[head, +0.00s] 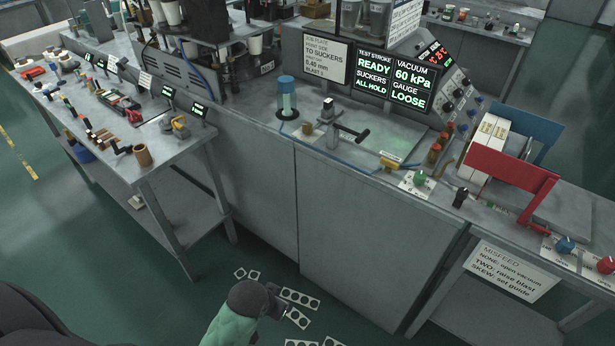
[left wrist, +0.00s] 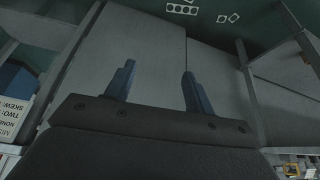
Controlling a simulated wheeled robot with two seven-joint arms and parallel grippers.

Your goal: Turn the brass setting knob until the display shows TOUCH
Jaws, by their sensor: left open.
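The display (head: 394,79) on the bench reads TEST STROKE READY, VACUUM 60 kPa, SUCKERS ALL HOLD and GAUGE LOOSE. A small brass-coloured piece (head: 307,128) sits beside the post with the black lever; I cannot tell whether it is the setting knob. My left gripper (head: 277,302) is low in front of the grey cabinet, far below the bench top. In the left wrist view its two fingers (left wrist: 158,85) are apart with nothing between them. My right gripper is not in view.
A black lever (head: 352,134) and a blue-capped cylinder (head: 287,98) stand on the bench. Orange-brown knobs (head: 433,154) and a red frame (head: 510,178) are farther right. A side table (head: 165,150) with tools stands left. Punched strips (head: 300,298) lie on the floor.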

